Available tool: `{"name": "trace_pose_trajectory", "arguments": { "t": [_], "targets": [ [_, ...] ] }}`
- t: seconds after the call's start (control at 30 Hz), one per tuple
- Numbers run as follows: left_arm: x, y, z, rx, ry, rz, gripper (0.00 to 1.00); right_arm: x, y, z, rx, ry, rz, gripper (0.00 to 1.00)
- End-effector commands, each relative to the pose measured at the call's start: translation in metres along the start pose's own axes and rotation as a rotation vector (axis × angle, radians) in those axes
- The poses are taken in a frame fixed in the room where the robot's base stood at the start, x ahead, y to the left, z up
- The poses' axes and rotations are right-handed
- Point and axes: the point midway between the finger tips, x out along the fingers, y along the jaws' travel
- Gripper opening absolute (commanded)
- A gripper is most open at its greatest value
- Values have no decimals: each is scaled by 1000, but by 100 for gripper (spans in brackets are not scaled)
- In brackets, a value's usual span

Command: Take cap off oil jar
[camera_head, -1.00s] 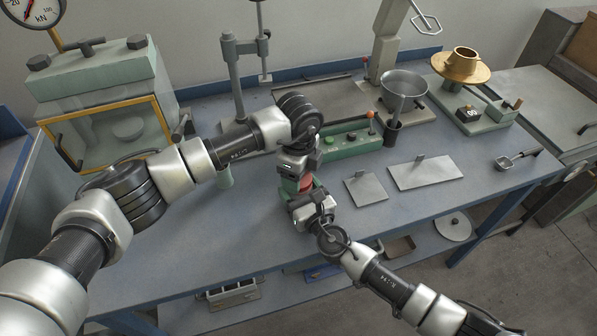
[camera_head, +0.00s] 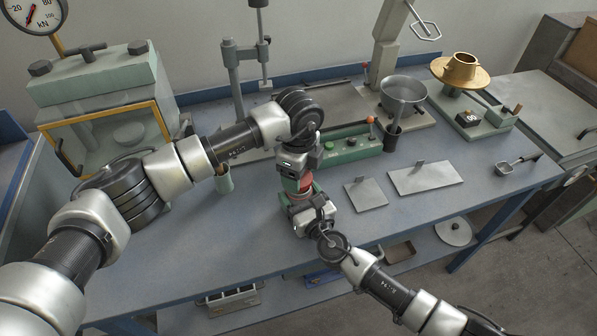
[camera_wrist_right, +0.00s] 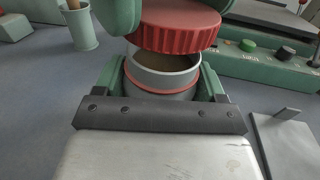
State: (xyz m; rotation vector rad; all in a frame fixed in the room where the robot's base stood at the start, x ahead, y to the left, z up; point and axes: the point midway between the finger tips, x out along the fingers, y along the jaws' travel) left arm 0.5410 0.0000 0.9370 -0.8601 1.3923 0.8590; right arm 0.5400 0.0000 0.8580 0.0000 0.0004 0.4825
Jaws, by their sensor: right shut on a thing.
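The red ribbed cap (camera_wrist_right: 175,30) is held between my left gripper's green fingers, seen at the top of the right wrist view. It is just above the grey jar (camera_wrist_right: 160,80), slightly tilted, with a gap at the front showing the jar's open mouth and brownish inside. The jar has a red ring around it. My right gripper (camera_wrist_right: 162,92) is shut around the jar's body with a green finger on each side. In the head view the red cap (camera_head: 306,183) shows small between my left gripper (camera_head: 297,181) above and my right gripper (camera_head: 300,198) below.
A green control box (camera_head: 345,148) and a metal bowl (camera_head: 403,88) stand behind the grippers. Flat metal plates (camera_head: 425,177) lie to the right. A small green cup with a wooden handle (camera_wrist_right: 83,30) stands at left. The bench front is clear.

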Motion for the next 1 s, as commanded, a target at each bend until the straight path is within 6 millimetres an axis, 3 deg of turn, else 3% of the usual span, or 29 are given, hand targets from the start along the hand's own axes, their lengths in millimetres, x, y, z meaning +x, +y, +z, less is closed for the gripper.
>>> {"name": "trace_pose_trajectory", "arguments": {
  "t": [0.2,0.5,0.73,0.77,0.9,1.0],
  "targets": [
    [-5,0,0,0,-1,-1,35,0,0,-1,0,2,1,4],
    [-38,0,0,0,-1,-1,35,0,0,-1,0,2,1,4],
    [-40,0,0,0,0,0,35,0,0,-1,0,2,1,4],
    [-40,0,0,0,0,1,35,0,0,-1,0,2,1,75],
    [-40,0,0,0,0,1,35,0,0,-1,0,2,1,97],
    [-40,0,0,0,0,1,35,0,0,-1,0,2,1,100]
  ]
}}
